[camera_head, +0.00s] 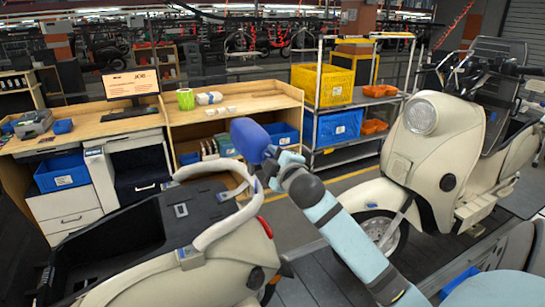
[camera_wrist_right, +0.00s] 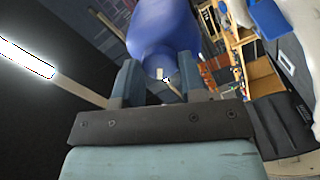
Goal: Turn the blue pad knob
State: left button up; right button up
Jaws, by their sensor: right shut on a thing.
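The blue pad knob (camera_head: 250,140) is a smooth, rounded blue piece in the middle of the head view. My right gripper (camera_head: 275,163) comes up from the lower right and is shut on its lower end. In the right wrist view the blue knob (camera_wrist_right: 165,30) sits between the two dark fingers of my right gripper (camera_wrist_right: 161,85). The fingers touch its narrow end, and its wide end runs out of the top of the picture. I cannot tell what the knob is fixed to. My left gripper is not in view.
A cream scooter body (camera_head: 190,272) with a curved pale rail (camera_head: 247,207) stands close at the lower left. Another cream scooter (camera_head: 428,150) stands at right. A wooden bench (camera_head: 240,101) and a shelf rack with a yellow crate (camera_head: 322,85) stand behind.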

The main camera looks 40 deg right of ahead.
jog(key=m, duration=0.5)
jog(key=shift+m, duration=0.3)
jog(key=m, duration=0.2)
jog(key=shift+m, duration=1.4)
jog(key=o, duration=0.9)
